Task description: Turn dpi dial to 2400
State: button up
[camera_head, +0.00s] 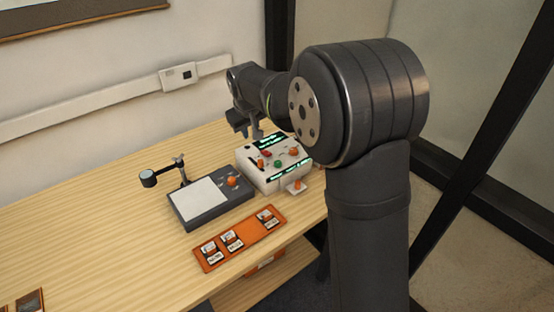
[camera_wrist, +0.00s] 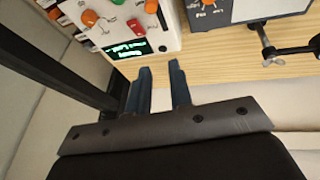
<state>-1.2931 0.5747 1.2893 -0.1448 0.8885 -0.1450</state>
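The white scanner box (camera_head: 268,178) stands on the table, with several orange, red and green controls and lit green displays on its top. In the wrist view the same box (camera_wrist: 160,40) is at the upper left, showing an orange knob (camera_wrist: 89,17) and a green display (camera_wrist: 125,50). The labels are too small to read, so I cannot tell which control is the dpi dial. My gripper (camera_wrist: 161,68) points down with its fingers apart and nothing between them. It is beside the box's display edge and touches no knob. In the head view my gripper (camera_head: 257,136) is at the box's back edge.
A dark grey light-table unit (camera_head: 213,210) with an orange knob (camera_head: 232,182) and a small arm-mounted lens (camera_head: 148,178) stands left of the box. An orange tray (camera_head: 255,233) with several slides lies in front. The table's left part (camera_head: 90,235) is mostly clear.

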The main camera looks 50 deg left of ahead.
jog(key=o, duration=0.5)
jog(key=w+d+r+m, duration=0.2)
jog(key=w+d+m, duration=0.4)
jog(key=w, duration=0.4)
jog(key=shift+r+m+t+h, duration=0.3)
jog(key=shift+m+t, duration=0.1)
jog(key=shift+m, duration=0.7)
jog(key=x, duration=1.7)
jog(key=shift+w+d+f, duration=0.15)
jog(key=shift+w+d, duration=0.2)
jog(key=shift+w, duration=0.1)
jog(key=c, duration=1)
